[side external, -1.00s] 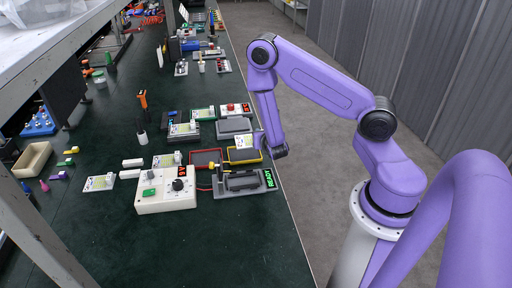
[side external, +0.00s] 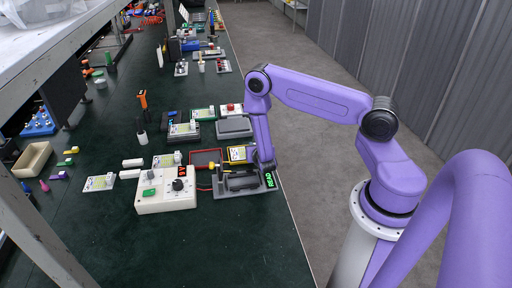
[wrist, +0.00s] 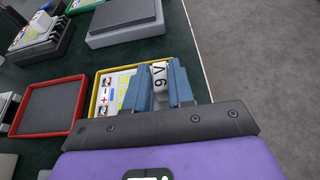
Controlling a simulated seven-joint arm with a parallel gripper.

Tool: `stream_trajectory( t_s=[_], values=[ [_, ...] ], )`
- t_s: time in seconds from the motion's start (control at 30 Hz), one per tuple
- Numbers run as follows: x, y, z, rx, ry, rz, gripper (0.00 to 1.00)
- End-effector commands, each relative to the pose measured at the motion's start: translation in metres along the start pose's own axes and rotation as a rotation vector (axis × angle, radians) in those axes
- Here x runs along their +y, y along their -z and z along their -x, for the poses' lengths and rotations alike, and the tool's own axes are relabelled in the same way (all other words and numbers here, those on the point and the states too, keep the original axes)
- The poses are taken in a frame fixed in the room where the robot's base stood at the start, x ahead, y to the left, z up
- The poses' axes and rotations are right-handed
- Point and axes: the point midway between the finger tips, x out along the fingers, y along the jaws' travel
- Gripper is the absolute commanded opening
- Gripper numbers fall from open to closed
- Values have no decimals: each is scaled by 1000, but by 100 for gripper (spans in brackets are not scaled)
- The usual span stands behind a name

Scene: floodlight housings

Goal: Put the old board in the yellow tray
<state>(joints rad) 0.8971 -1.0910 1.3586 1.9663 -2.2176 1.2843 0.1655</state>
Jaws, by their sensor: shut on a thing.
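The old board (wrist: 112,92) is a pale plate with yellow and blue markings and a white block marked 9V (wrist: 159,72). My gripper (wrist: 160,80) is shut on that block, with a blue finger on each side. In the wrist view the board lies within the rim of the yellow tray (wrist: 93,98). I cannot tell whether it rests fully on the tray floor. In the side view the board (side external: 238,154) shows at the yellow tray, and my arm's end covers the right part of it.
An empty red-rimmed tray (wrist: 52,103) stands just left of the yellow tray. A grey lidded box (wrist: 125,20) is behind it. A grey fixture with a green READY display (side external: 269,179) is in front. The table's edge is close on the right.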

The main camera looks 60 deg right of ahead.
Motion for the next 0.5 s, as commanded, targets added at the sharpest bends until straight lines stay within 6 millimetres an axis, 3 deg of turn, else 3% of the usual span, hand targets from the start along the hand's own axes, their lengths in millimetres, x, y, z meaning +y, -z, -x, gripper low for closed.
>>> stream_trajectory(
  t_s=[0.27, 0.3, 0.33, 0.5],
  values=[
    [0, 2, -1, 0, 0, 0, 0],
    [0, 2, -1, 0, 0, 0, 36],
    [0, 2, -1, 0, 0, 0, 46],
    [0, 2, -1, 0, 0, 0, 48]
  ],
)
